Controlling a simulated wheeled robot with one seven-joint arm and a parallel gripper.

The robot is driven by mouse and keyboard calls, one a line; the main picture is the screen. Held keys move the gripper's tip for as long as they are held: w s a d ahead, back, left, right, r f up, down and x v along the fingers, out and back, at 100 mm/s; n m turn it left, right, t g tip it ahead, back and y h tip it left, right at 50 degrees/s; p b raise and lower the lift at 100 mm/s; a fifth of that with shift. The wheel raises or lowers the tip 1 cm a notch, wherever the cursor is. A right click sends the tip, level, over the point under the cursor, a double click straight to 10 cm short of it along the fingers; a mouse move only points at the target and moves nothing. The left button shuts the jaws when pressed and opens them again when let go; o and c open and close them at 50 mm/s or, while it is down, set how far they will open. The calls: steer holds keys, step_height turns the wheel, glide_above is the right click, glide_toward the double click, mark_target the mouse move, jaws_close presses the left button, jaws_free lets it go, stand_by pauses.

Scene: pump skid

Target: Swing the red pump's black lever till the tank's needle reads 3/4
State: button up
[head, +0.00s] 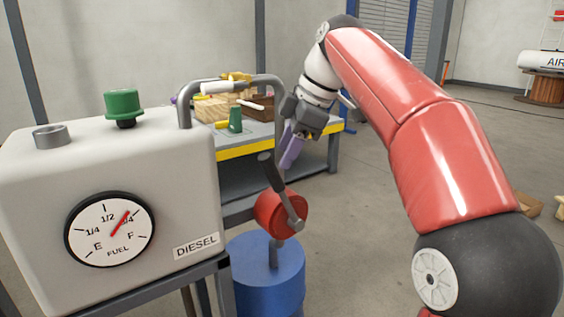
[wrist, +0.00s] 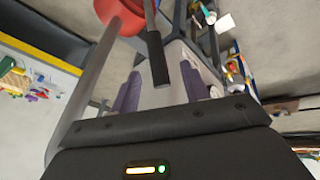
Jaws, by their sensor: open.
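The red pump (head: 282,213) sits on a pipe above a blue drum. Its black lever (head: 274,173) rises from the pump's hub, tilted up and to the left. My gripper (head: 291,150) is beside the lever's upper end. In the wrist view, the lever's black grip (wrist: 156,60) appears between the two spread purple fingers of my gripper (wrist: 161,90), with gaps on both sides. The jaws are open and hold nothing. The white tank (head: 180,170) carries a fuel gauge (head: 110,229); its red needle (head: 120,223) points up and right, at the 3/4 label.
The blue drum (head: 265,275) stands under the pump. A grey pipe (head: 240,82) arches from the tank top near my gripper. A workbench with a yellow edge (head: 245,150) and clutter stands behind. Open floor lies to the right.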

mark_target(273, 173)
steer(key=b+x, duration=0.1)
steer(key=x, duration=0.2)
steer(key=b+x, duration=0.1)
steer(key=x, duration=0.3)
steer(key=shift+w+a+f, duration=0.1)
steer(key=shift+w+a, duration=0.1)
steer(key=shift+w, duration=0.1)
jaws_close()
